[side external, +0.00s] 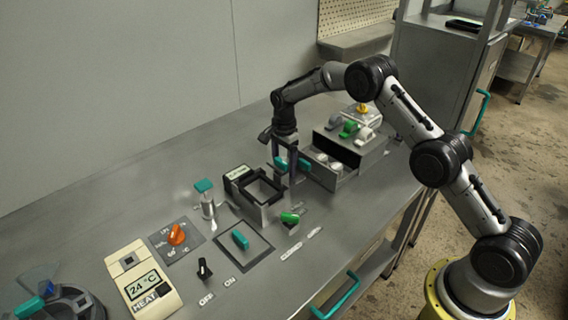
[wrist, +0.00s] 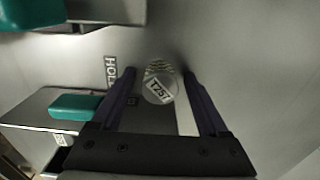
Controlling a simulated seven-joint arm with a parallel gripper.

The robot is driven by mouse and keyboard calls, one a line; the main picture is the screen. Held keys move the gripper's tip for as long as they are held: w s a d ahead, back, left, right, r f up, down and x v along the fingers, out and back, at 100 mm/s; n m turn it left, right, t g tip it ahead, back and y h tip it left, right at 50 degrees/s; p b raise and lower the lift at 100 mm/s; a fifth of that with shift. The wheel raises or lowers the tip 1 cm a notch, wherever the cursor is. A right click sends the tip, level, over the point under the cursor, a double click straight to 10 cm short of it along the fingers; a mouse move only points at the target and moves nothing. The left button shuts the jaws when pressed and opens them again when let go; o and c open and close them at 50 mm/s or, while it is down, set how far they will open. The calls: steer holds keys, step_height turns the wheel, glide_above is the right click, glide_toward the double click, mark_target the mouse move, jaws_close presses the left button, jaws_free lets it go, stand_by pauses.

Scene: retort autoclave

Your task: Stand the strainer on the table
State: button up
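I cannot tell for certain which piece is the strainer. A round metal piece (wrist: 159,84) with slots at its top edge and a T257 tag shows in the wrist view, and it may be the strainer. My gripper (wrist: 159,74) is open, with one finger on each side of this piece and a visible gap to each. In the side view my gripper (side external: 289,178) points down near the table, right of the black square frame (side external: 262,188). The tagged piece is not clearly visible there. A metal cylinder with a teal top (side external: 208,206) stands left of the frame.
A box with an open drawer (side external: 330,172) stands close right of my gripper; its teal handle (wrist: 75,107) shows at left in the wrist view. The rear table is clear.

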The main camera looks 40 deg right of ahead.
steer(key=s+a+r+n+t, duration=0.15)
steer(key=s+r, duration=0.25)
steer(key=r, duration=0.7)
steer(key=s+r+n, duration=0.3)
steer(key=r, duration=0.9)
steer(key=s+a+r+n+t, duration=0.15)
steer(key=s+r+n, duration=0.45)
steer(key=s, duration=0.7)
steer(key=s+a+f+n+t, duration=0.1)
steer(key=s+n, duration=0.2)
steer(key=s, duration=0.7)
steer(key=s+a+f+n+t, duration=0.1)
steer(key=s+n, duration=0.3)
steer(key=s, duration=0.7)
steer(key=shift+s+f+t, duration=0.3)
steer(key=shift+f, duration=0.3)
steer(key=shift+n, duration=0.25)
